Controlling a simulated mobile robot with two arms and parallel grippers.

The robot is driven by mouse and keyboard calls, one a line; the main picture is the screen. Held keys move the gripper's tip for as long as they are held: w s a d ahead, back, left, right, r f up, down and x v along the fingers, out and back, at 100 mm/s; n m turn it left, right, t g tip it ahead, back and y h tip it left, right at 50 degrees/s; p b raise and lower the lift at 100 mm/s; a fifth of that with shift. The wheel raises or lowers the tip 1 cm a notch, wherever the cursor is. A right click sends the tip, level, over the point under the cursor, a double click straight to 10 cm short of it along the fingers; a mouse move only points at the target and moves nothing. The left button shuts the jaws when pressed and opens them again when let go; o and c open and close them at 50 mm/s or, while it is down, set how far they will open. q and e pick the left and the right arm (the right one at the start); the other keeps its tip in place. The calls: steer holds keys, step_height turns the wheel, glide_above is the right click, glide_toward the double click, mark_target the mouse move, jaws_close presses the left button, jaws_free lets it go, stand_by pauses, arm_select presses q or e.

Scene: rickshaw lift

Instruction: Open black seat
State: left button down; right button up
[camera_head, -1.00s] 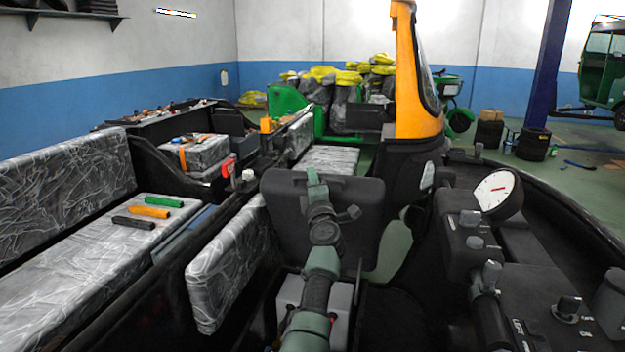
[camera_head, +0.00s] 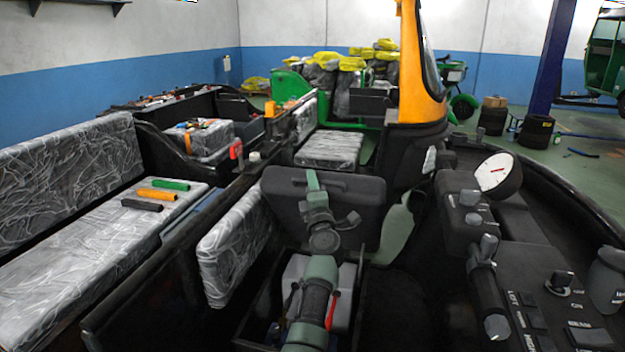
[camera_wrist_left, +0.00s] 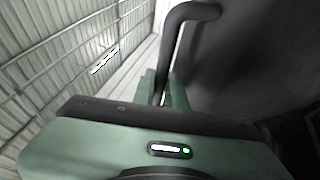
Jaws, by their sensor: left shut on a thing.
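The black seat (camera_head: 355,205) stands raised and tilted up at the middle of the head view, its broad face toward me. An open bin (camera_head: 258,326) lies below it. My left gripper (camera_head: 313,180) is at the seat's upper edge and is shut on its handle. In the left wrist view the fingers (camera_wrist_left: 163,92) close around a dark bent bar (camera_wrist_left: 178,45), the handle, beside the dark seat surface (camera_wrist_left: 255,65). My left arm hides part of the seat and bin. My right gripper is not in view.
Inside the bin are a grey box (camera_head: 340,290) and red-handled tools (camera_head: 332,310). On the right is a dark console with a round gauge (camera_head: 498,172) and knobs. A silver bench (camera_head: 90,255) with several coloured cylinders is on the left. A yellow-orange post (camera_head: 420,80) rises behind.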

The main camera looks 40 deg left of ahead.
arm_select(q)
steer(key=c, duration=1.7)
jaws_free()
steer(key=shift+f, duration=0.1)
steer(key=v, duration=0.7)
steer(key=shift+s+d, duration=0.15)
steer(key=shift+d, duration=0.15)
